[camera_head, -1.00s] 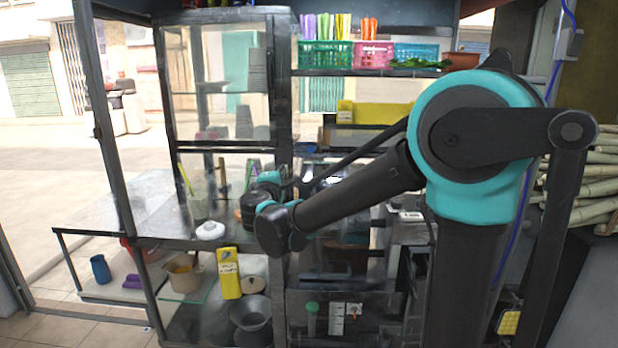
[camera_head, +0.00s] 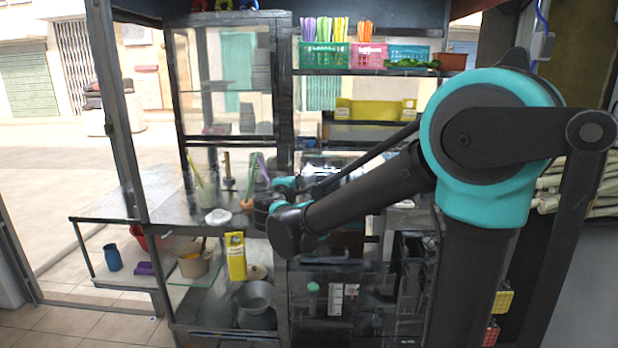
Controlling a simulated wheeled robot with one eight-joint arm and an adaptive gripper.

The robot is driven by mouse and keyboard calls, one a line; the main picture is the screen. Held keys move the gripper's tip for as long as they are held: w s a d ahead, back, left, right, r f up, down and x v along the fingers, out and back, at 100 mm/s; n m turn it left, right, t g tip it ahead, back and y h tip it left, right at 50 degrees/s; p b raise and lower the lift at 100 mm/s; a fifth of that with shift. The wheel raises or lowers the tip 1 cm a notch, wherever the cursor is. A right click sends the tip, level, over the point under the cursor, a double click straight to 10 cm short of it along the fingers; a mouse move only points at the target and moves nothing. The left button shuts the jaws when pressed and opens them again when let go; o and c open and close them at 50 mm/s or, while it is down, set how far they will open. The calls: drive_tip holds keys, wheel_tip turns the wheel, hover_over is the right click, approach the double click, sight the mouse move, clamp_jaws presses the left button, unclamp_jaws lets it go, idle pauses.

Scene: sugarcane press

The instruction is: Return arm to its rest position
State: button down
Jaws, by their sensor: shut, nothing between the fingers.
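My arm reaches from the right side of the view toward the counter, with its black and teal links bent at a large teal joint. My gripper (camera_head: 260,211) is the small dark part just left of the forward link, over the counter in front of the glass cabinet. It is partly hidden by my own arm and its fingertips are hard to make out. It looks shut, and I see nothing held in it.
A white lid (camera_head: 218,217) lies on the counter left of my gripper. A yellow box (camera_head: 235,256) and a metal funnel-like pot (camera_head: 254,297) stand on the shelf below. Baskets (camera_head: 325,55) sit on the upper shelf. Cane stalks (camera_head: 607,185) are stacked at right.

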drive_tip(key=s+d+f+m+g+h, duration=0.1)
drive_tip(key=s+d+f+m+g, duration=0.35)
drive_tip(key=d+f, duration=0.45)
drive_tip(key=s+d+f+m+g+h, duration=0.1)
drive_tip(key=s+d+f+m+g, duration=0.35)
drive_tip(key=d, duration=0.75)
drive_tip(key=s+d+f+m+g+y, duration=0.1)
drive_tip(key=s+f+m+y, duration=0.1)
drive_tip(key=s+f, duration=0.5)
drive_tip(key=s+d+f+m+g+y, duration=0.1)
drive_tip(key=s+f+m+g+y, duration=0.1)
drive_tip(key=s+f+m, duration=0.3)
drive_tip(key=s+f+y, duration=0.1)
drive_tip(key=s+f, duration=0.2)
drive_tip(key=s, duration=0.4)
drive_tip(key=shift+s+f+g+y, duration=0.3)
drive_tip(key=shift+s, duration=0.05)
